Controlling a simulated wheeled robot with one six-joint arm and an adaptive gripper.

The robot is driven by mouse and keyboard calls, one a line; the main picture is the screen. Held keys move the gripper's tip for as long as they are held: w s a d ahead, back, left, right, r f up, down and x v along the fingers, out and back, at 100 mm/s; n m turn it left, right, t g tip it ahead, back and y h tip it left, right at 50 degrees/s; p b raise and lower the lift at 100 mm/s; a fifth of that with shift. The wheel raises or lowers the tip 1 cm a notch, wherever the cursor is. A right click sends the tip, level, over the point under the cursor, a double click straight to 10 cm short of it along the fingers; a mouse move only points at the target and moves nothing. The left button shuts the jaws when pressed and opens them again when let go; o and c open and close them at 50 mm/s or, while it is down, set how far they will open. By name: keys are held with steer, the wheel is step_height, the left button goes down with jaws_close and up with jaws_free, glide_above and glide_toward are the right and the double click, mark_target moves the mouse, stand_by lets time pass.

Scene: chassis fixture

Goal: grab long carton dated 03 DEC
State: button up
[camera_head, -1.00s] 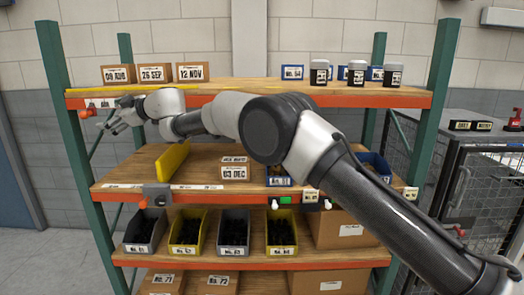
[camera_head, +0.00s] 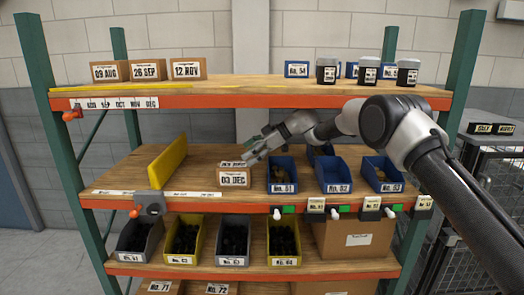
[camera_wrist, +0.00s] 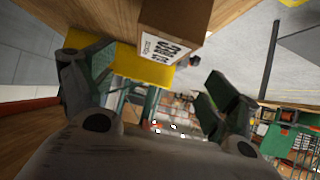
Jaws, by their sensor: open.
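The brown carton labelled 03 DEC (camera_head: 234,179) stands on the middle shelf, right of a yellow divider. A second label shows along its upper edge, too small to read surely. My gripper (camera_head: 252,153) is just above and behind the carton's right side, open and empty, apart from it as far as I can tell. In the wrist view a brown carton with a white label (camera_wrist: 175,28) is at the top, beyond the spread fingers of my gripper (camera_wrist: 158,82). Its label is turned and only partly readable.
The yellow divider (camera_head: 167,162) stands left of the carton. Blue bins (camera_head: 282,174) stand close on its right. Cartons marked 09 AUG (camera_head: 108,72), 26 SEP (camera_head: 148,70) and 12 NOV (camera_head: 188,69) are on the top shelf (camera_head: 250,100). The middle shelf's left part is bare.

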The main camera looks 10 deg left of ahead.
mark_target(235, 164)
steer(key=shift+w+d, duration=0.35)
steer(key=shift+d, duration=0.5)
steer(key=shift+x, duration=4)
